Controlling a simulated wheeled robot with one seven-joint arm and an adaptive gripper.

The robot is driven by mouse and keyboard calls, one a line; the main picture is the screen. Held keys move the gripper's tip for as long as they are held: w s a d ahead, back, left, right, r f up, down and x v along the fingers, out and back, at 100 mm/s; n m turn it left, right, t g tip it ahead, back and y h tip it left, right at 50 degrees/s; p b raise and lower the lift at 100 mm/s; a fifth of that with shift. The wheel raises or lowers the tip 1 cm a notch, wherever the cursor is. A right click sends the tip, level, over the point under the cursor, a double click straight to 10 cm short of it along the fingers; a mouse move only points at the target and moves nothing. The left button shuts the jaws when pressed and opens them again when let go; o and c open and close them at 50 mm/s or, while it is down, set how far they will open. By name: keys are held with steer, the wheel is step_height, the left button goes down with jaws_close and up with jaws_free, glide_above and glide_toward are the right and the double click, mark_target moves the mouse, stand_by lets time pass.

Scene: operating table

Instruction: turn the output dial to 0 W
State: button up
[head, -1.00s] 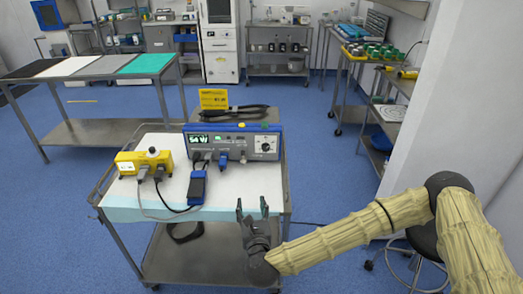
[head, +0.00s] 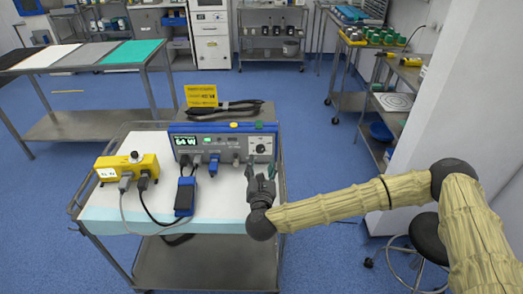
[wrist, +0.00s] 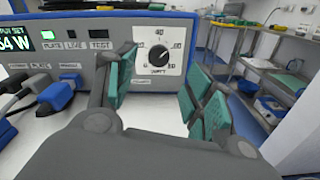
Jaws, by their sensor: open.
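The output dial (wrist: 158,54) is a black knob on a white scale plate marked WATT, at the right end of the blue and grey generator (head: 222,147). In the head view the dial (head: 260,148) sits on the front panel's right side. A green display (wrist: 14,38) at the panel's left reads about 64 W, its left edge cut off. My gripper (head: 261,172) is in front of the dial, pointing at the panel. In the wrist view its green-padded fingers (wrist: 160,92) are apart, with the dial between and beyond them. Nothing is between the fingers.
Blue and grey plugs (wrist: 60,94) with cables fill the panel's lower left. A yellow box (head: 128,168) and a blue pedal-like unit (head: 185,196) share the cart top (head: 222,208). A yellow sign (head: 201,96) and black cable (head: 240,107) are at the generator's back.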

mark_target(261, 150)
steer(key=shift+w+p, duration=0.8)
steer(key=shift+w, duration=2.8)
steer(key=shift+c, duration=0.4)
steer(key=c, duration=0.9)
